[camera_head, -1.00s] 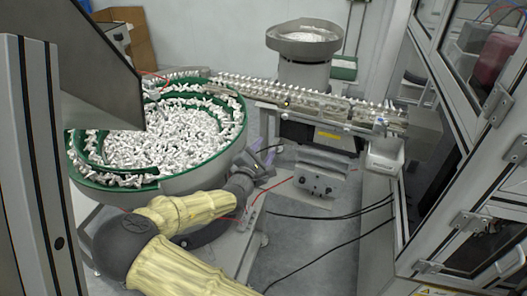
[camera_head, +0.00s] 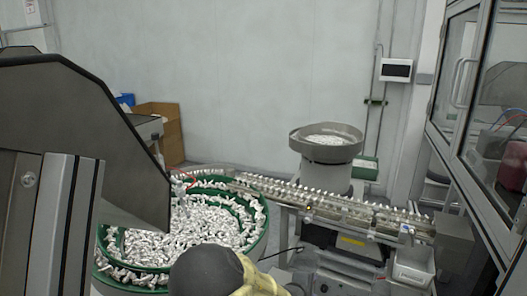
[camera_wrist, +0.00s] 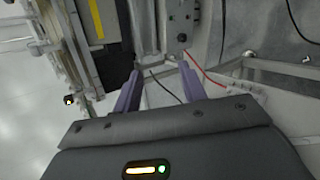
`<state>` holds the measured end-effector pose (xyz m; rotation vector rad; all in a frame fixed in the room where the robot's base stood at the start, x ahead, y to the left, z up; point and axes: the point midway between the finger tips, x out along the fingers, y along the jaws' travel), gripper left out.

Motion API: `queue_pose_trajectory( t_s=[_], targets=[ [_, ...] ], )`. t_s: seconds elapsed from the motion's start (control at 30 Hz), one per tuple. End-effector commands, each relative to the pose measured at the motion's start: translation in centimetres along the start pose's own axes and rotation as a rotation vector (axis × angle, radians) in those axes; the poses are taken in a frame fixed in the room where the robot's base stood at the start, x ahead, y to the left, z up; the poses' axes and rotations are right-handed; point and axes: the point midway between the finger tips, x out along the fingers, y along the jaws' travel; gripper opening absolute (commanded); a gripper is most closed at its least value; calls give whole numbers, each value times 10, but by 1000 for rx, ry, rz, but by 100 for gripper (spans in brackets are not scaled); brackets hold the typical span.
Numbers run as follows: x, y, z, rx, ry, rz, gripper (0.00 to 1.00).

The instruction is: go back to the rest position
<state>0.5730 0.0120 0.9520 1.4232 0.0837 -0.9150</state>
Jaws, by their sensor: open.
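My gripper (camera_wrist: 160,92) shows in the wrist view with two purple fingers spread apart and nothing between them. Beyond its fingers are cables, a metal frame and the floor. In the head view the gripper is out of the picture. Only a dark joint and a bit of the yellow-covered link of my arm show at the bottom edge.
A second bowl (camera_head: 327,144) stands behind. A glazed machine cabinet (camera_head: 480,120) is at the right.

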Motion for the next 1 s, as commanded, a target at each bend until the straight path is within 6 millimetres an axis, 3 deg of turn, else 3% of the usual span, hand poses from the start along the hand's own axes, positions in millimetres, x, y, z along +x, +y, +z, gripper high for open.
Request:
queue_pose_trajectory(
  t_s=[0.17,0.43,1.0],
  targets=[
    [-11,-20,19,229,36,-194,42],
    [-46,-40,38,540,60,-450,42],
    [-154,-40,93,1021,-24,-797,42]
  ],
)
